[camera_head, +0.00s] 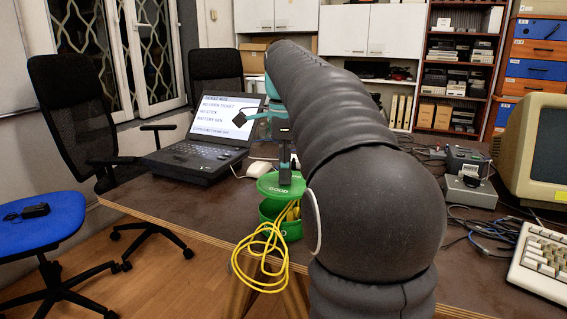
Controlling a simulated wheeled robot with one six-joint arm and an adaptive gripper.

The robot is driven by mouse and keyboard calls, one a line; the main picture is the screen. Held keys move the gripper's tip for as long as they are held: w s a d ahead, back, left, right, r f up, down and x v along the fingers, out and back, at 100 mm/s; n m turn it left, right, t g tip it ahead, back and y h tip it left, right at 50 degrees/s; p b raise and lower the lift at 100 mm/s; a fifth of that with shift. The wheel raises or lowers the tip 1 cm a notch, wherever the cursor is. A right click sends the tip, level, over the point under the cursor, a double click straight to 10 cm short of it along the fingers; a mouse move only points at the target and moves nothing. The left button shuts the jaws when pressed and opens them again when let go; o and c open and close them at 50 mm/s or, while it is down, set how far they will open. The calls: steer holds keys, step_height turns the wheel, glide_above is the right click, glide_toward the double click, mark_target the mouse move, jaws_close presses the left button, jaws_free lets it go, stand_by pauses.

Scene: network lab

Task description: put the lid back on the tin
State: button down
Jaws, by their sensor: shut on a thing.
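The green lid (268,187), marked "GOOD", is held by my gripper (285,174), which is shut on it from above. The lid looks roughly level. Just below it is the green tin (270,213), standing upright near the table's front edge. A gap shows between lid and rim, and the lid appears slightly left of the tin's middle. Yellow cable (262,262) fills part of the tin and hangs in loops over its front, below the table edge. My arm hides the area right of the tin; the exact grip on the lid is too small to tell.
A black laptop (200,150) stands open on the table (150,200) to the left, with a white mouse (258,169) beside it. At the right are grey boxes (468,190), loose cables, a beige monitor (530,150) and a keyboard (540,262). The front-left table is clear.

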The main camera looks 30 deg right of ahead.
mark_target(284, 189)
steer(key=shift+f+b, duration=1.1)
steer(key=shift+f, duration=1.25)
steer(key=shift+p, duration=0.55)
steer(key=shift+f+p, duration=0.2)
steer(key=shift+p, duration=0.2)
stand_by(1.3)
steer(key=shift+c, duration=2)
jaws_free()
steer(key=shift+r, duration=3.5)
